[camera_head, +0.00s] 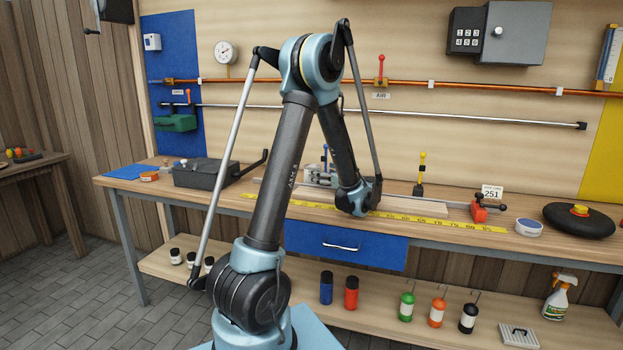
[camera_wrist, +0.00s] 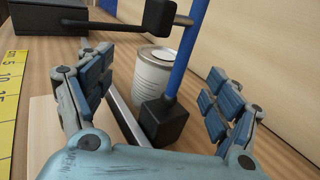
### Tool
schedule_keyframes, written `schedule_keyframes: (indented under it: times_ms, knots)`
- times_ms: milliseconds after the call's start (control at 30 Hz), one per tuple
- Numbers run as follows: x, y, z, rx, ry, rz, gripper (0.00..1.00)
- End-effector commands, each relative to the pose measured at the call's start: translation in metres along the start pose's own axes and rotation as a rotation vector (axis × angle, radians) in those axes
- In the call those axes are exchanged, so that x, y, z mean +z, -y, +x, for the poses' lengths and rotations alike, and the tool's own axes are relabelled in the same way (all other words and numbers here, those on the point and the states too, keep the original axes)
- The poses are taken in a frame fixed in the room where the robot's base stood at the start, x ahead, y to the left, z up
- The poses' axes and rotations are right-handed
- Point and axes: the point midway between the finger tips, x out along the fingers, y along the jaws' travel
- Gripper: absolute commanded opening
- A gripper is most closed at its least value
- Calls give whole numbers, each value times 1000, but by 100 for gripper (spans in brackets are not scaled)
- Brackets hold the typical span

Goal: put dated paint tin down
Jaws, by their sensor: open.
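A pale grey-white tin (camera_wrist: 152,76) stands upright on the bench in the wrist view; no date is readable on it. My gripper (camera_wrist: 160,98) is open, with one finger on each side of the picture. The tin shows between the fingers and beyond them, and I see no finger touching it. A blue post (camera_wrist: 190,45) with a black block (camera_wrist: 164,120) stands in front of the tin and hides part of its right side and base. In the head view my arm hides the gripper, and I cannot make out the tin.
The workbench (camera_head: 250,200) carries a dark grey box (camera_head: 200,173) on the left, a yellow measuring tape (camera_head: 420,218) along the front and a red clamp (camera_head: 480,211) on the right. A black round object (camera_head: 578,222) lies at the right. Several small containers stand on the lower shelf (camera_head: 330,285).

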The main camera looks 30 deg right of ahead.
Motion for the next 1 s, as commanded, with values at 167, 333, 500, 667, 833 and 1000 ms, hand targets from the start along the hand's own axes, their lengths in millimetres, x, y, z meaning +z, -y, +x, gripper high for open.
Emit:
schedule_keyframes:
  times_ms: [167, 333, 500, 667, 833, 1000]
  knots:
    - [-1, 2, 16, 4, 0, 0, 83]
    - [-2, 4, 40, 3, 0, 0, 83]
    - [-2, 4, 51, 2, 0, 0, 83]
    - [-2, 5, 50, 1, 0, 0, 83]
    - [-2, 5, 50, 1, 0, 0, 44]
    - [-1, 5, 50, 1, 1, 0, 18]
